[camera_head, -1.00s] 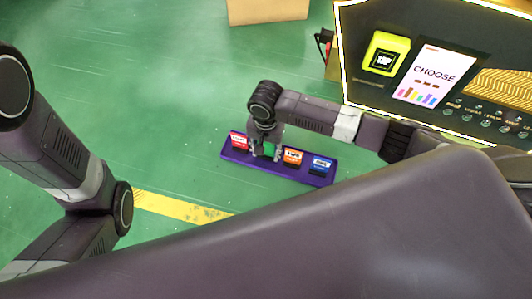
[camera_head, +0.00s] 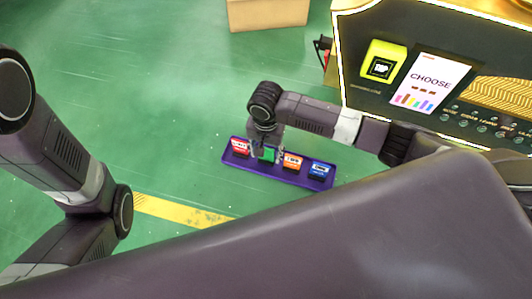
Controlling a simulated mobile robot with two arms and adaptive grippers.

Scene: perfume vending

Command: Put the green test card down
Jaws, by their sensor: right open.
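The green test card (camera_head: 267,154) stands in the purple tray (camera_head: 225,158), in the second place from the left, between the red card (camera_head: 240,146) and the orange card (camera_head: 292,161). A blue card (camera_head: 320,170) stands at the tray's right end. My right gripper (camera_head: 267,157) is open, pointing down, with its fingers on either side of the green card. The fingers and wrist hide part of the card; whether they touch it I cannot tell. My left arm is at the left edge; its gripper is out of view.
A dark vending machine (camera_head: 350,70) with a yellow card reader (camera_head: 383,60) and a "CHOOSE" screen (camera_head: 429,82) stands at the upper right. A cardboard box (camera_head: 268,14) is at the top. Green floor with a yellow stripe (camera_head: 180,209) is clear left of the tray.

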